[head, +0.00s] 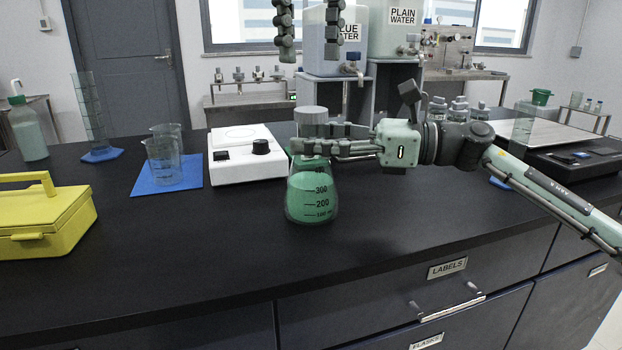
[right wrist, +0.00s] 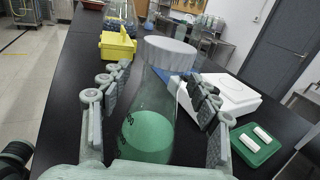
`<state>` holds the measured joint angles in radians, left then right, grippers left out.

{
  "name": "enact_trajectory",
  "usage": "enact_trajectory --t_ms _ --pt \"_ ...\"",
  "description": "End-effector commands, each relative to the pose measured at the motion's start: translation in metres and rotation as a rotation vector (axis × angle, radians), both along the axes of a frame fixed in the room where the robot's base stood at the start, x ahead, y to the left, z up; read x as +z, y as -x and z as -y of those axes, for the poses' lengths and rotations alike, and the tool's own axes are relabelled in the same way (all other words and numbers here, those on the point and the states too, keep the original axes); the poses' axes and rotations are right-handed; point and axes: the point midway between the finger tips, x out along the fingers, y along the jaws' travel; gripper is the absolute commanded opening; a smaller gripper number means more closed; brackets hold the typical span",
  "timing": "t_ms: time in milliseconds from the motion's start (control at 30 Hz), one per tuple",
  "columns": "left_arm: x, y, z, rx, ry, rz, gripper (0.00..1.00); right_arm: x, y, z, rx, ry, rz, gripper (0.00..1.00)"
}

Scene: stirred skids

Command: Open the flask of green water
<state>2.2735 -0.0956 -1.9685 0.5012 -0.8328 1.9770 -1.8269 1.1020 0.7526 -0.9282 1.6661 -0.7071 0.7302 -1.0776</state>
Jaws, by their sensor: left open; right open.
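The flask of green water (head: 312,190) stands upright on the black bench, with a pale cap (head: 311,122) on its top. It also shows in the right wrist view (right wrist: 148,135), cap (right wrist: 171,52) on. My right gripper (head: 302,142) reaches in from the right at the flask's neck, level with the bench. In the right wrist view its open fingers (right wrist: 158,82) stand on both sides of the flask, with gaps visible. My left gripper (head: 309,42) hangs open and empty above the cap, fingers pointing down. The right fingers hide part of the neck in the head view.
A white stirrer plate (head: 235,168) stands just left of the flask. Beakers (head: 163,165) on a blue mat (head: 190,185) and a yellow box (head: 40,225) are farther left. Water containers (head: 392,30) stand behind. The bench in front of the flask is clear.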

Motion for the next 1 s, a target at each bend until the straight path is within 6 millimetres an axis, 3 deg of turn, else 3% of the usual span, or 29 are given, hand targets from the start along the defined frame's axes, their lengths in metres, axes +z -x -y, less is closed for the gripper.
enact_trajectory --t_ms 133,600,1000 --pt "-0.0001 0.0000 0.0000 0.000 0.000 0.000 0.59 0.0000 -0.0001 0.0002 0.000 0.000 0.000 0.60" --pt "-0.0001 -0.0001 -0.0001 0.000 0.000 0.000 0.59 -0.0001 0.0001 0.0004 0.000 0.000 -0.001 0.02" --pt "-0.0003 0.0000 0.0001 -0.037 0.001 -0.001 0.59 -0.0003 0.0002 0.0004 0.000 0.000 -0.001 0.00"
